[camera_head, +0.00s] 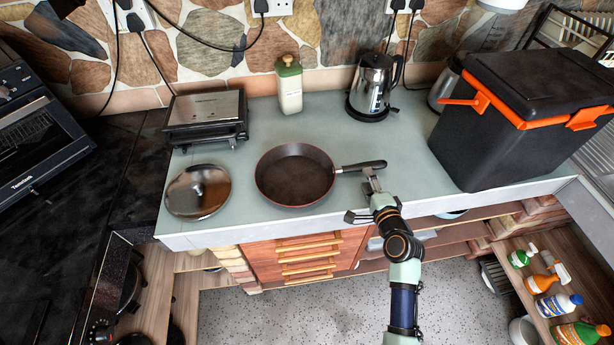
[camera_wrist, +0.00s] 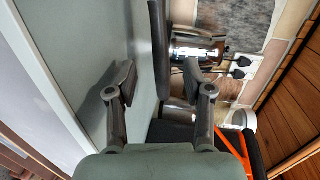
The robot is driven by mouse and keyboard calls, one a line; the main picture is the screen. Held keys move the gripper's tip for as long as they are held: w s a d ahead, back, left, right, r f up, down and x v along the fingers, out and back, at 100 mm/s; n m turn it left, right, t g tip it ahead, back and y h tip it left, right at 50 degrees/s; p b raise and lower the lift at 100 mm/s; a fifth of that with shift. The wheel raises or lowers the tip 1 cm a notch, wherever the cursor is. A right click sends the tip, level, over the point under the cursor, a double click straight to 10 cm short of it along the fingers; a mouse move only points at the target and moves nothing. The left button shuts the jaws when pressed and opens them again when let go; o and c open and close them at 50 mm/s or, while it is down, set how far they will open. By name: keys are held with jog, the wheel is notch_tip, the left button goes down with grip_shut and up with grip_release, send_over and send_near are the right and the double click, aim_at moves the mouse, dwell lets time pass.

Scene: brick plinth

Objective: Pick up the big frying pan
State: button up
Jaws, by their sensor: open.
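The big frying pan (camera_head: 295,178) is dark with a reddish rim. It lies flat on the counter (camera_head: 240,190), its black handle (camera_head: 362,165) pointing right. My gripper (camera_head: 360,196) is open and empty at the counter's front edge, just in front of the handle. One finger appears close to the handle in the head view; whether it touches cannot be told. In the wrist view, the handle (camera_wrist: 158,45) shows as a dark vertical bar between the spread fingers (camera_wrist: 155,82), beyond their tips. The pan's bowl is not visible in that view.
A round metal lid (camera_head: 198,191) lies left of the pan. A grill press (camera_head: 206,117), a green-capped bottle (camera_head: 288,86) and a kettle (camera_head: 375,85) stand behind. A large black box with orange handles (camera_head: 520,120) stands right of the handle. Counter behind the handle is clear.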

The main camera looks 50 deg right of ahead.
aim_at(362, 165)
jog(key=b+x, duration=0.1)
jog(key=x, duration=0.5)
jog(key=shift+w+d, duration=0.15)
jog(key=shift+w, duration=0.05)
jog(key=shift+c, duration=0.3)
grip_shut()
jog(key=shift+r, duration=0.1)
